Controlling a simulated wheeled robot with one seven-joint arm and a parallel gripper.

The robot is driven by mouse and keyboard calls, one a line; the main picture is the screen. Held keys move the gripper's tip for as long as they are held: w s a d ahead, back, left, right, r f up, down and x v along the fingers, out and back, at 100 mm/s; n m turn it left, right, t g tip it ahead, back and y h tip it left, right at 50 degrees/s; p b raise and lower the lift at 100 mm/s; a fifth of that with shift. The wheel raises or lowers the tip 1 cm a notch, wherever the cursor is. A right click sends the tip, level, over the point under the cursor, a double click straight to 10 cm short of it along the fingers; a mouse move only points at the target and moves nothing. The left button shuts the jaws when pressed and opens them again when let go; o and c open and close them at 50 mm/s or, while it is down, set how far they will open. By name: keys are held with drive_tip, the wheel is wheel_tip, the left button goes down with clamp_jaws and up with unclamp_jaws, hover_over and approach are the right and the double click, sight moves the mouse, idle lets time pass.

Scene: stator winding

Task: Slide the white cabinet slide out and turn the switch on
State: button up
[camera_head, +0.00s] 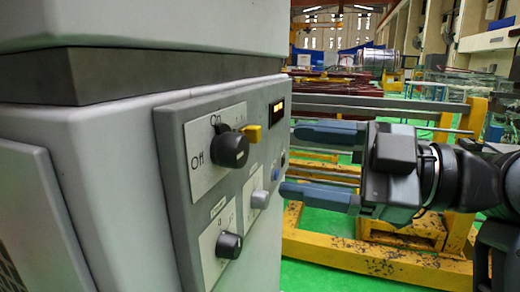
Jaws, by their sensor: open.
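The white-grey cabinet (115,150) fills the left half of the view, with a grey control panel (175,190) on its side. The switch is a large black rotary knob (230,150) on a plate marked "Off" at its left and "On" above. A small yellow tab (252,133) sticks out beside it. A white-grey knob or slide (260,199) sits lower right on the panel; I cannot tell whether it is the cabinet slide. My gripper (288,160) comes from the right, its two blue fingers apart and nothing between them. It appears to be off to the right of the switch.
A second black knob (229,245) sits lower on the panel, and a lit orange display (278,110) is at its upper right. Yellow and metal frames (380,262) stand behind my gripper on a green floor (330,277).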

sight(242, 151)
drive_tip(key=p+x, duration=0.1)
drive_tip(key=x, duration=0.6)
drive_tip(key=shift+w+a+r, duration=0.1)
drive_tip(key=shift+a+r, duration=0.05)
drive_tip(key=shift+a, duration=0.25)
drive_tip(key=c, duration=1.1)
